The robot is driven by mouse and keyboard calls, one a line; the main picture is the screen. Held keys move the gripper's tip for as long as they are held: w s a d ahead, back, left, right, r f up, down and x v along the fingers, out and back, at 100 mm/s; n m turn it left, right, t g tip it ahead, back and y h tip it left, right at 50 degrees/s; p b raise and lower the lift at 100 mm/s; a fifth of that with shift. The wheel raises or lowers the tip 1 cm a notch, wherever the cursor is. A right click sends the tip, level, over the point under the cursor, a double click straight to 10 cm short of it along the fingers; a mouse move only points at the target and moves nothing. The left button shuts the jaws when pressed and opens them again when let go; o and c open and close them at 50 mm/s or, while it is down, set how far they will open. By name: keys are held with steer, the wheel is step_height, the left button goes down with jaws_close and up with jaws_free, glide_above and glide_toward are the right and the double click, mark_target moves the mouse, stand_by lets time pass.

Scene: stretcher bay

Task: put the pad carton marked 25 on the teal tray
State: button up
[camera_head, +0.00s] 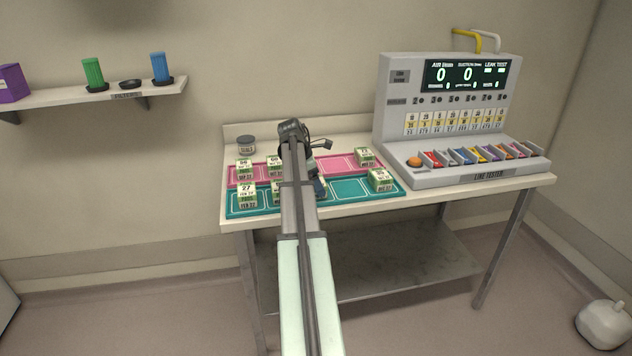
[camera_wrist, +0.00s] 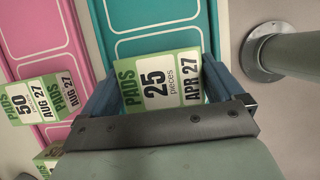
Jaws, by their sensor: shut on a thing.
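The pad carton marked 25 (camera_wrist: 160,84), green and white with "APR 27" on it, is between the blue jaws of my gripper (camera_wrist: 157,75) in the wrist view. The jaws are shut on its two sides. The teal tray (camera_wrist: 160,18) lies behind the carton in that view; whether they touch I cannot tell. In the head view the teal tray (camera_head: 348,189) is the front one on the bench, and my arm hides most of my gripper (camera_head: 312,188) and the held carton there.
A pink tray (camera_head: 335,166) lies behind the teal one. A carton marked 27 (camera_head: 247,197) stands at the teal tray's left, another (camera_head: 380,179) at its right. A carton marked 50 (camera_wrist: 30,100) shows on pink. The line tester (camera_head: 470,180) stands right; a jar (camera_head: 246,145) stands back left.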

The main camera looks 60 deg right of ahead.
steer(key=o, duration=0.8)
steer(key=v, duration=1.2)
